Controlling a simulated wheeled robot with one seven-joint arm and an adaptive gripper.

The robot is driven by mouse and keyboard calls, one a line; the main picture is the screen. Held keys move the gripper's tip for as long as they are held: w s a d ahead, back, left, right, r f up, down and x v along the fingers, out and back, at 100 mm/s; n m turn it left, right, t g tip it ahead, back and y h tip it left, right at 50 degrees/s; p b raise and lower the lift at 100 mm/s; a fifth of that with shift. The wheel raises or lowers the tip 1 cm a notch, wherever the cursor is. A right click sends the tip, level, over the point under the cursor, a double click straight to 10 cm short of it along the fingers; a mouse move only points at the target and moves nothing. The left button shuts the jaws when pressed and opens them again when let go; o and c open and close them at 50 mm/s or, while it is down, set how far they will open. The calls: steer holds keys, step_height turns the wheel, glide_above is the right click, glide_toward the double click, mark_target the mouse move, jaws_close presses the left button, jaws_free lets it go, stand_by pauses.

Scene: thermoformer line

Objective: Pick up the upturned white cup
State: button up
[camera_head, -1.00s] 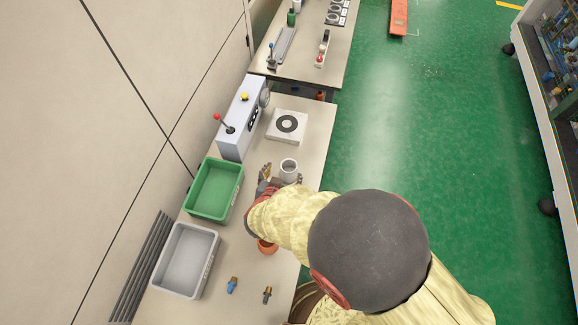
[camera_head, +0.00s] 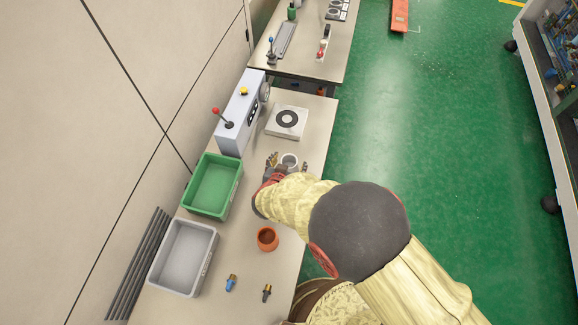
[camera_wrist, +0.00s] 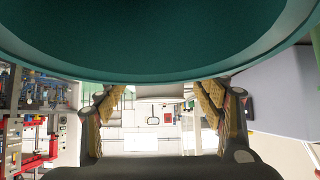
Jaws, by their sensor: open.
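The white cup (camera_head: 289,159) is on the pale bench in the head view, with its round grey end facing up. My gripper (camera_head: 288,164) is open, with one finger left of the cup and one right of it. The gripper hides the cup's lower side, and I cannot tell whether the fingers touch it. In the wrist view, the two fingers of my gripper (camera_wrist: 158,100) are spread apart. A large dark teal round surface with a paler rim fills the top of that view, very close; I cannot tell what it is.
A white block with a black ring (camera_head: 287,119) and a grey lever machine (camera_head: 238,118) lie beyond the cup. A green bin (camera_head: 237,190) and a grey bin (camera_head: 208,262) stand to the left. An orange pot (camera_head: 267,238) and two small fittings (camera_head: 231,284) are nearer.

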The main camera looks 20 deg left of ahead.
steer(key=shift+c, duration=0.8)
steer(key=c, duration=0.9)
steer(key=shift+r, duration=0.15)
